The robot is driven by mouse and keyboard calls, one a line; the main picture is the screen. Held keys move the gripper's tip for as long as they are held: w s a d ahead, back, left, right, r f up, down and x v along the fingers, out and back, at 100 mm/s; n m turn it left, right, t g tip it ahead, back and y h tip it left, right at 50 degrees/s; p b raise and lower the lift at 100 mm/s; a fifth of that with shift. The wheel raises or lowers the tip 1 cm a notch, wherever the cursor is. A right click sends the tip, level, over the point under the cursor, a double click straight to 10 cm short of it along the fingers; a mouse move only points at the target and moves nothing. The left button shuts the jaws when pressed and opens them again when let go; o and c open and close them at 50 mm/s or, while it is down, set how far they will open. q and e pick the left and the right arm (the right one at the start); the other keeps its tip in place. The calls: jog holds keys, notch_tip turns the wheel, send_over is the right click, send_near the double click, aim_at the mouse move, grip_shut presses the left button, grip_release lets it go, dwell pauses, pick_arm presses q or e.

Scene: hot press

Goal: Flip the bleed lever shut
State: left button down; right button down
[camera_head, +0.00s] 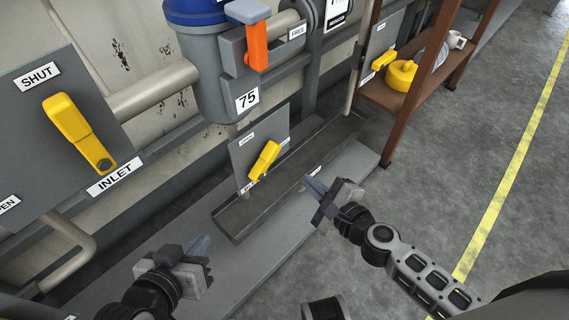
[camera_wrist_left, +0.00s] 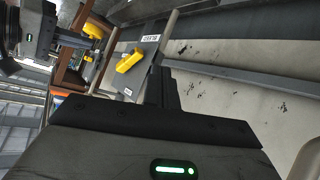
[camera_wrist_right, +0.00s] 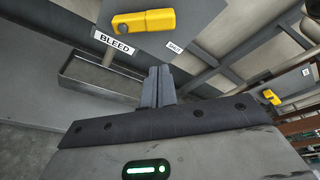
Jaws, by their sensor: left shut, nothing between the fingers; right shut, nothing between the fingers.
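The yellow bleed lever (camera_head: 264,160) is on a small grey plate (camera_head: 244,160) above a trough, slanting up and right in the head view. The right wrist view shows the lever (camera_wrist_right: 145,20) lying nearly level, its pivot at the left, with a BLEED label (camera_wrist_right: 114,43) and a SHUT label (camera_wrist_right: 175,47) below. It also shows in the left wrist view (camera_wrist_left: 130,60). My right gripper (camera_head: 312,187) is shut and empty, right of and below the lever, apart from it. My left gripper (camera_head: 203,246) is shut and empty, lower left of the lever.
A large yellow inlet lever (camera_head: 80,133) is on a panel at the left. An orange lever (camera_head: 257,46) hangs beside the blue-topped housing (camera_head: 205,50). The grey trough (camera_head: 232,228) runs below the bleed plate. A brown shelf (camera_head: 383,97) holds a yellow kettle-like object (camera_head: 401,76). Floor at right is clear.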

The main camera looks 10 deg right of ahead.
aim_at(264, 161)
pick_arm(q)
jog(key=shift+w+d, duration=0.15)
jog(key=shift+d, duration=0.05)
pick_arm(e)
jog(key=shift+w+d+f+m+h, duration=0.35)
jog(key=shift+d+f+m, duration=0.3)
jog(key=shift+m, duration=0.35)
jog(key=shift+w, duration=0.1)
